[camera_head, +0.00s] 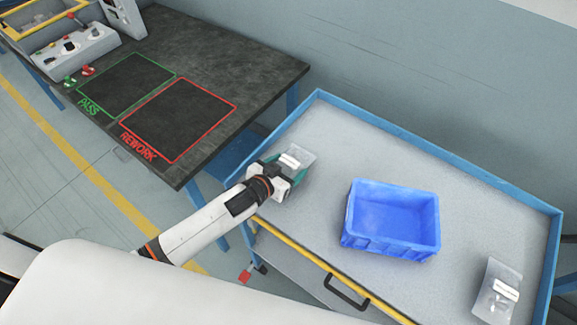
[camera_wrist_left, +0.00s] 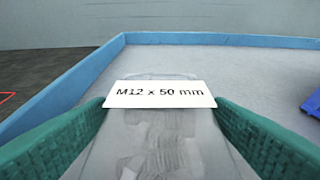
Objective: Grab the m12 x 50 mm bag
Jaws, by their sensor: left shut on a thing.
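A clear bag with a white label (camera_wrist_left: 160,94) reading "M12 x 50 mm" is between the green fingers of my left gripper (camera_wrist_left: 160,120) in the left wrist view. The left gripper is shut on this bag, one finger on each side. In the head view, the bag (camera_head: 296,157) shows at the tip of my left gripper (camera_head: 288,172), over the left end of the grey cart top. I cannot tell whether the bag touches the surface. Its contents are blurred. My right gripper is not in view.
A blue bin (camera_head: 390,222) stands mid-cart, and another labelled clear bag (camera_head: 498,290) lies at the right. The cart (camera_head: 330,160) has a raised blue rim. A dark workbench (camera_head: 215,65) with PASS and REWORK squares stands left. The cart's back area is clear.

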